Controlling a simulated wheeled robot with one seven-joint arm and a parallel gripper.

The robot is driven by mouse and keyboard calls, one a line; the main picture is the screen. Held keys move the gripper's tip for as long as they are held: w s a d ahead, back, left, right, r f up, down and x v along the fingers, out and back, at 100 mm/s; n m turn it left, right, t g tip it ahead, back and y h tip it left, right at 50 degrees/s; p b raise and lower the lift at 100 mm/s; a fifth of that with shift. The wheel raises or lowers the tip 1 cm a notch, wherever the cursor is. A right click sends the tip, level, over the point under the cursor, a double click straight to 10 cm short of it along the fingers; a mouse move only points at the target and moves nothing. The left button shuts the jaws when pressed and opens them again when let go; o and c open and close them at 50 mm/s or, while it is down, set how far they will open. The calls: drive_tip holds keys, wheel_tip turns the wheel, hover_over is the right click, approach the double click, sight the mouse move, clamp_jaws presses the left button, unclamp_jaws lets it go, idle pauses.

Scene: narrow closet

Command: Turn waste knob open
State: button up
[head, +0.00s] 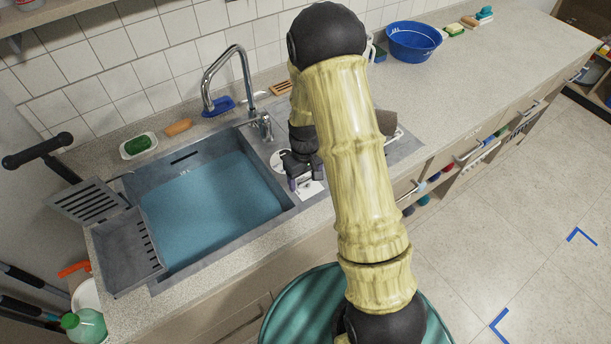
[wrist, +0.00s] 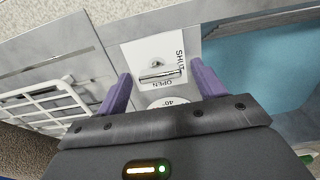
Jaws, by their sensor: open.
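The waste knob (wrist: 160,75) is a small silver bar on a white plate (wrist: 137,52) beside the sink. The bar lies roughly crosswise in the wrist view. My gripper (wrist: 161,86) is open, its purple fingers on either side of the knob with gaps; I cannot tell whether they reach down to its height. In the head view my gripper (head: 306,181) is over the white plate (head: 312,190), and the knob is hidden there. A white dial marked 40 is partly covered by my gripper.
The sink basin (head: 205,205) holds blue water. The tap (head: 228,80) stands behind it. A white rack (wrist: 45,105) lies beside the plate. A soap dish (head: 138,147) and blue bowl (head: 414,42) are on the counter.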

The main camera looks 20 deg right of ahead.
drive_tip(key=shift+c, duration=0.4)
drive_tip(key=c, duration=0.9)
